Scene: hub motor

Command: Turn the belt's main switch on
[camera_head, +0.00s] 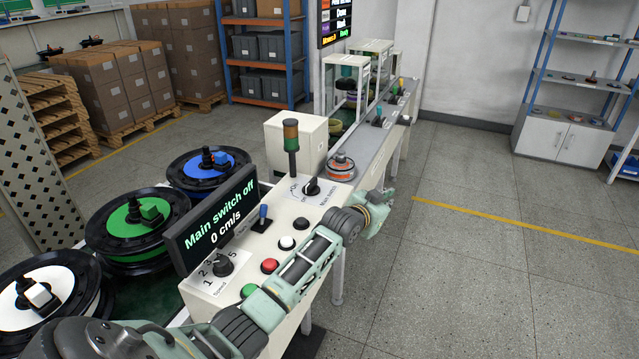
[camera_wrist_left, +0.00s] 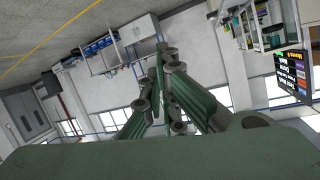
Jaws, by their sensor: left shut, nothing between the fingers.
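The main switch (camera_head: 311,187) is a black rotary knob on a white plate at the far end of the control panel (camera_head: 252,244). The display (camera_head: 212,221) reads "Main switch off" and "0 cm/s". My left arm reaches from the bottom left over the panel's right side. My left gripper (camera_head: 379,208) is past the panel's right edge, to the right of and nearer than the switch, apart from it. Its fingers (camera_wrist_left: 163,62) are together and empty in the left wrist view, which does not show the switch. My right gripper is not in view.
The panel also has a speed knob (camera_head: 222,264), a blue-tipped lever (camera_head: 263,216), red (camera_head: 270,265), white (camera_head: 286,243) and black (camera_head: 301,223) buttons. A signal tower (camera_head: 291,143) rises behind the switch. The conveyor (camera_head: 374,147) runs to the back. The floor at right is clear.

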